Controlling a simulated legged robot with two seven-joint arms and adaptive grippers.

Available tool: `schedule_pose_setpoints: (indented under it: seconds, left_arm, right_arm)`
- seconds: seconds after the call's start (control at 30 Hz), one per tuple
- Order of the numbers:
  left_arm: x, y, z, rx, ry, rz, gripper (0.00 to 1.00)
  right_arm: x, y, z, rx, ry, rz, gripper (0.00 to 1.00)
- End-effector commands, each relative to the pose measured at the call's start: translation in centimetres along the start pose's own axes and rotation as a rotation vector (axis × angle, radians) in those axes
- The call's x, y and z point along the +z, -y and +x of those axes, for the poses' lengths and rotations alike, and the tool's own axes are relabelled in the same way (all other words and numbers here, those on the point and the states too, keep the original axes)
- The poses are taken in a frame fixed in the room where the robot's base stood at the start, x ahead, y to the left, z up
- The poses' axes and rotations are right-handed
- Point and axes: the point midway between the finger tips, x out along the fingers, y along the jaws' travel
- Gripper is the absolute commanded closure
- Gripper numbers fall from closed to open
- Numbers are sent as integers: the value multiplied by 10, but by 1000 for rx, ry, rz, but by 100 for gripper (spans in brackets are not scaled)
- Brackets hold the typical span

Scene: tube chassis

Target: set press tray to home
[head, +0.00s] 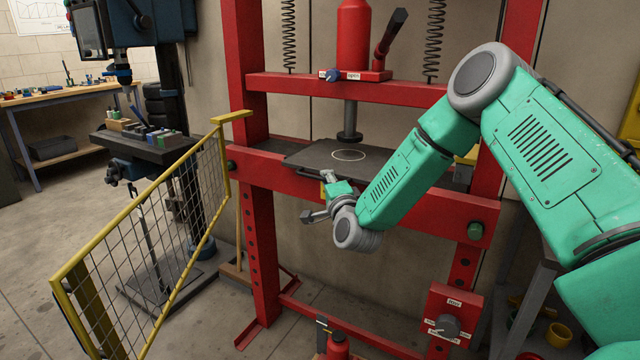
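The press tray (310,157) is a dark flat plate with a white ring marked on it. It lies level across the red press frame (400,195), under the press ram (349,122), with its left end reaching past the ring. My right gripper (328,176) is at the tray's front edge, below and left of the ring. It is small and partly hidden by its own wrist, so I cannot tell whether its fingers are shut or touch the tray. A dark knobbed part (312,216) shows beside the wrist. My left gripper is not in view.
A yellow mesh guard (150,235) stands open at the left of the press. A red control box (452,318) with a grey knob is at the lower right. A red bottle (338,346) is below. A drill press (145,140) and a workbench (60,95) stand at the left.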

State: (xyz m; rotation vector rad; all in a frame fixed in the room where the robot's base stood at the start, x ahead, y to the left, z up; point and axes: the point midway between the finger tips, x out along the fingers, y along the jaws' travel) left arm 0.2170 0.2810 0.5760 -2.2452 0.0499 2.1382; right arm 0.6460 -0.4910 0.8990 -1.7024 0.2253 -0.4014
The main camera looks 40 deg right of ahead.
Motion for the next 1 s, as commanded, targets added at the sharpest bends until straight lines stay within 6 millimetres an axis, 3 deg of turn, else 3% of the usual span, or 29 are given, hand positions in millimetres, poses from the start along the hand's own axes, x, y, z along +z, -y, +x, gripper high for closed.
schedule_pose_setpoints:
  seconds: [0.13, 0.23, 0.67, 1.0]
  left_arm:
    - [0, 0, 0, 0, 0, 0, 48]
    - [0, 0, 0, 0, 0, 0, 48]
    - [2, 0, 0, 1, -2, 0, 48]
    - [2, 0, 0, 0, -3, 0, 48]
  right_arm:
    - [-3, -8, -4, 19, -3, -6, 100]
    - [-3, -8, -4, 18, -3, -6, 70]
    - [0, -4, -10, 10, 0, -2, 70]
    - [-2, -6, -78, 15, 0, -1, 70]
